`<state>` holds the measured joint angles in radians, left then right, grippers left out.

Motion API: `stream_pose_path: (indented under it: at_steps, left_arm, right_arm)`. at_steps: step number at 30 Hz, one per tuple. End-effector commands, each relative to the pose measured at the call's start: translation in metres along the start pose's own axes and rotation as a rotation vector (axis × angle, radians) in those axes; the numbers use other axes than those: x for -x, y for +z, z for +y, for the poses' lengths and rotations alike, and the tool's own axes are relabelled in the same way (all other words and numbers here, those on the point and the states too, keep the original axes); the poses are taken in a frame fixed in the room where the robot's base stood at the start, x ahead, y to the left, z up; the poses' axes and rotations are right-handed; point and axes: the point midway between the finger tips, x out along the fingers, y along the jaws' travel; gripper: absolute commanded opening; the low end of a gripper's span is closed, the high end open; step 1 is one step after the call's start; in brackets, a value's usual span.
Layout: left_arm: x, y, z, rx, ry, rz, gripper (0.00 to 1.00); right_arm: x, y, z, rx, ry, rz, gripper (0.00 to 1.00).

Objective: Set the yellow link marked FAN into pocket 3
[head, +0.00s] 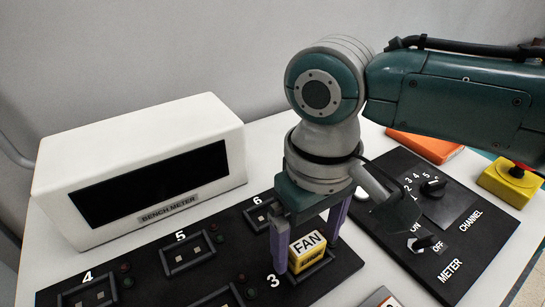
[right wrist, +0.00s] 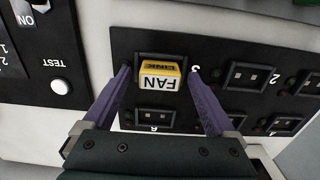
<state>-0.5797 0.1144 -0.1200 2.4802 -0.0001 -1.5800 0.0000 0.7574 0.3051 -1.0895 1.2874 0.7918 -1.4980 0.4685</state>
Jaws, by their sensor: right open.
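The yellow link marked FAN (head: 307,251) sits at pocket 3 (head: 322,266), inside its raised dark rim, with its white label facing up. It also shows in the right wrist view (right wrist: 160,77), where the pocket's rim shows around it. I cannot tell whether it is fully down. My right gripper (head: 308,253) is open, with its purple fingers on either side of the link. In the right wrist view the fingers (right wrist: 160,73) stand apart from the link, with gaps on both sides. My left gripper is not in view.
The black panel (head: 349,263) has other empty pockets, including 4, 5 and 6. A white bench meter (head: 140,165) stands behind it at the left. At the right are a black switch panel (head: 486,240), a yellow box with a red button (head: 510,181) and an orange item (head: 425,146).

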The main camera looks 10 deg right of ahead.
Motion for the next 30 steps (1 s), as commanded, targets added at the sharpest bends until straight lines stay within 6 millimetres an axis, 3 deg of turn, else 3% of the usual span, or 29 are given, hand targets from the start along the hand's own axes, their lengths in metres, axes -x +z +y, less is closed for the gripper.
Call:
stream_pose_path:
  at_steps: [5, 12, 18, 26, 30]
  left_arm:
    - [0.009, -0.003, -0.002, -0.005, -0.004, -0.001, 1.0]
    - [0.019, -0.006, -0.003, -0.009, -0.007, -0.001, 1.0]
    - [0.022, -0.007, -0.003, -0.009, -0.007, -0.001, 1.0]
    - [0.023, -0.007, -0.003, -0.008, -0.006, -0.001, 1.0]
    - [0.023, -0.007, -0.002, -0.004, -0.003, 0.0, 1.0]
  right_arm:
    - [0.028, -0.001, 0.0, 0.001, -0.002, 0.003, 0.91]
    - [0.084, -0.001, 0.0, 0.0, -0.001, 0.004, 0.91]
    - [0.115, -0.001, 0.0, 0.001, -0.001, 0.002, 0.91]
    - [0.123, 0.001, -0.002, 0.004, -0.006, 0.002, 0.91]
    - [0.107, 0.011, -0.024, 0.052, -0.066, 0.033, 0.91]
